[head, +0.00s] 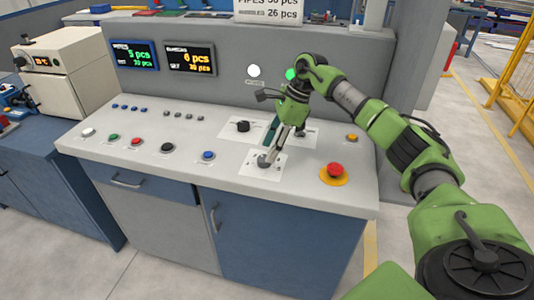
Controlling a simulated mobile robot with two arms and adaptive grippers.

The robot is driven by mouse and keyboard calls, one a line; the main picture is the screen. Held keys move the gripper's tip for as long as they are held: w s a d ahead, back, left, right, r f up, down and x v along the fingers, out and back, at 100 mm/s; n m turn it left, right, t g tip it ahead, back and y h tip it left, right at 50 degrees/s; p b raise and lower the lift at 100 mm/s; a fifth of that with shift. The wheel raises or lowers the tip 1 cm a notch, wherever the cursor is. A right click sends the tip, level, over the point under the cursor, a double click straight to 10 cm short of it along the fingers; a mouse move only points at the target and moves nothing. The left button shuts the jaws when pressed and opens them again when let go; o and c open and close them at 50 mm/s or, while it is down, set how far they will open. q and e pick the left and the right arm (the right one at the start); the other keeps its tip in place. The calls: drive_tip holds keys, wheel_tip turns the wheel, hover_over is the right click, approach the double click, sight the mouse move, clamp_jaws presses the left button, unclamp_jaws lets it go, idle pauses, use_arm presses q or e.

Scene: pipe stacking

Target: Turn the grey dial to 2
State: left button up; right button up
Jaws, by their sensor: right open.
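The grey dial (264,162) sits on a white plate near the front of the console top. Its markings are too small to read, so I cannot tell its setting. My right gripper (274,149) points down at the dial from above and behind, with its fingertips close to it. It is open; I cannot tell whether the fingers touch the dial. My left gripper is not in view.
A black knob (243,126) stands on the console (220,180) just behind the grey dial. A red emergency button (335,169) is to the right, and a blue button (208,155) to the left. Two displays (190,59) are on the back panel.

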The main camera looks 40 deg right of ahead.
drive_tip(key=v, duration=0.8)
drive_tip(key=shift+r, duration=0.35)
drive_tip(key=shift+s+d, duration=0.1)
drive_tip(key=shift+d, duration=0.05)
